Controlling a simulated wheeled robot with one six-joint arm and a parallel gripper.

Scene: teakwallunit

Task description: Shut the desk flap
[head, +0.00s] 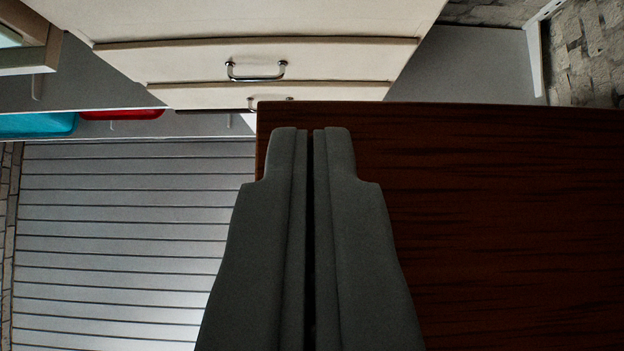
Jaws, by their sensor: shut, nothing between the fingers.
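A dark red-brown wood panel (500,225) fills the right and lower right of the head view. It looks like the desk flap, but its hinge and far sides are out of view, so I cannot tell its angle. Its straight upper edge and left corner show. My gripper (311,132) is shut and empty, with its two grey fingers side by side. The fingers cover part of the panel near its left corner, with the tips just below its upper edge. I cannot tell whether they touch it.
A cream drawer front (330,62) with a chrome handle (256,71) is beyond the panel at the top. A blue bin (38,124) and a red bin (122,114) sit at the left. A grey slatted surface (120,240) lies lower left, clear. Stonework (588,50) shows top right.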

